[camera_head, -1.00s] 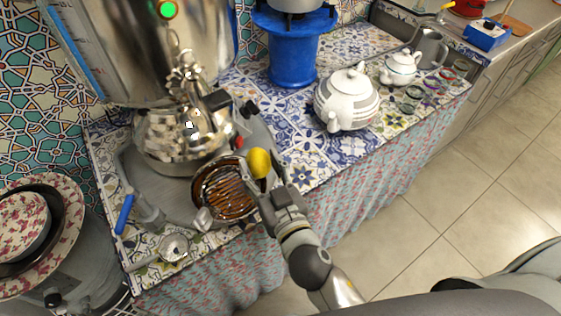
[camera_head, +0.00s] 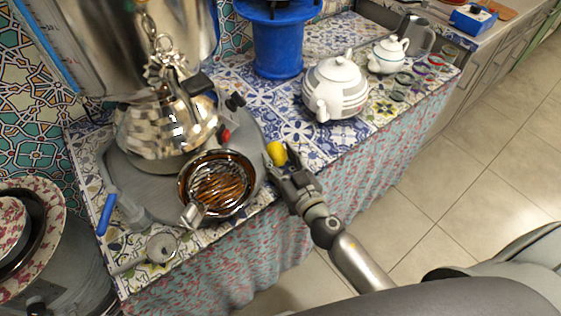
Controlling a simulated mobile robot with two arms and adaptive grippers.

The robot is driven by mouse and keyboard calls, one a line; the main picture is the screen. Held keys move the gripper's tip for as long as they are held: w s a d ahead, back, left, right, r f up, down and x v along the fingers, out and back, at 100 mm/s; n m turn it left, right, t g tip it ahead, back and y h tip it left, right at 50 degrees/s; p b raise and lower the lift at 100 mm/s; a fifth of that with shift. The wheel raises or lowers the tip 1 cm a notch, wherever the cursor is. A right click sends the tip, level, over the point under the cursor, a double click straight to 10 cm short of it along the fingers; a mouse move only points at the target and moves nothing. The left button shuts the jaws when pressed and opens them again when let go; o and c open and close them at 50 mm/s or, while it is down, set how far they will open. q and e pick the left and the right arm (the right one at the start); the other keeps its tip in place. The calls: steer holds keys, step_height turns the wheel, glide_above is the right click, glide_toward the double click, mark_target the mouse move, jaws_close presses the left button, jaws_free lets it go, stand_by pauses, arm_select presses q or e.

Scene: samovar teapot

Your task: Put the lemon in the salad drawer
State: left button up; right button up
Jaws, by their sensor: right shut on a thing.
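The yellow lemon (camera_head: 277,152) is between the fingers of my right gripper (camera_head: 277,160), which is shut on it. The gripper holds it over the front edge of the tiled table, just right of a brown glass bowl. The fingers partly cover the lemon. My left gripper is not in view. No salad drawer can be made out in this view.
A striped white teapot (camera_head: 336,88) and a smaller one (camera_head: 388,55) stand to the right. Stacked plates (camera_head: 48,235) are at left. The floor (camera_head: 440,190) is clear.

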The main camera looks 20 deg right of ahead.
steer(key=shift+f, duration=0.1)
steer(key=o, duration=1.1)
steer(key=shift+c, duration=0.2)
